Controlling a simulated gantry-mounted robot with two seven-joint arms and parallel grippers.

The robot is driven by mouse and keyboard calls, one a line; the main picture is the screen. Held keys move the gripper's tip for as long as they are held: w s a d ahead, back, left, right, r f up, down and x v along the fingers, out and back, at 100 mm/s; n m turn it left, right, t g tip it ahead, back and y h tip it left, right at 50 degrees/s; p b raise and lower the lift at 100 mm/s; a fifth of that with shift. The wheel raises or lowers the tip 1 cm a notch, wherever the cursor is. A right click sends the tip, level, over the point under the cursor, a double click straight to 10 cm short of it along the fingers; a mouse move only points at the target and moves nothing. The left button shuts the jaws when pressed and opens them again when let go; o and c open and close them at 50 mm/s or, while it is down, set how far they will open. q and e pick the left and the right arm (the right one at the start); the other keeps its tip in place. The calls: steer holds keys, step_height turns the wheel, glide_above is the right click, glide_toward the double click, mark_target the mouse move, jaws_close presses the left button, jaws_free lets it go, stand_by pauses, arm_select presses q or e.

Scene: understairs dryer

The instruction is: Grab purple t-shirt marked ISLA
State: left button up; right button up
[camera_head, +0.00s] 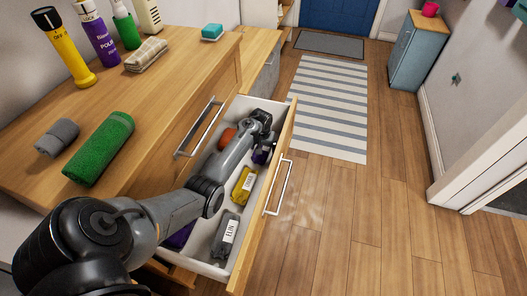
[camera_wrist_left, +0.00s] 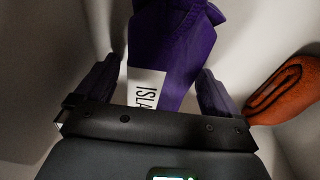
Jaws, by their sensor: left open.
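The purple t-shirt (camera_wrist_left: 188,45) with a white label reading ISLA fills the middle of the left wrist view. In the head view it shows as a small purple patch (camera_head: 260,157) in the far part of the open drawer, mostly hidden by my arm. My left gripper (camera_wrist_left: 158,82) is open, with one finger on each side of the t-shirt's label end. In the head view my left gripper (camera_head: 264,140) is down inside the drawer. I cannot tell whether the fingers touch the cloth. My right gripper is not in view.
The drawer (camera_head: 281,150) has pale walls around the gripper. It also holds an orange folded cloth (camera_head: 227,138), a yellow one (camera_head: 243,186), a grey one marked ELIN (camera_head: 226,236) and another purple one (camera_head: 180,236). A green towel (camera_head: 100,148) lies on the dresser top.

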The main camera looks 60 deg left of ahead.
arm_select(q)
steer(key=shift+c, duration=0.8)
steer(key=c, duration=1)
steer(key=shift+o, duration=0.2)
steer(key=shift+r, duration=0.1)
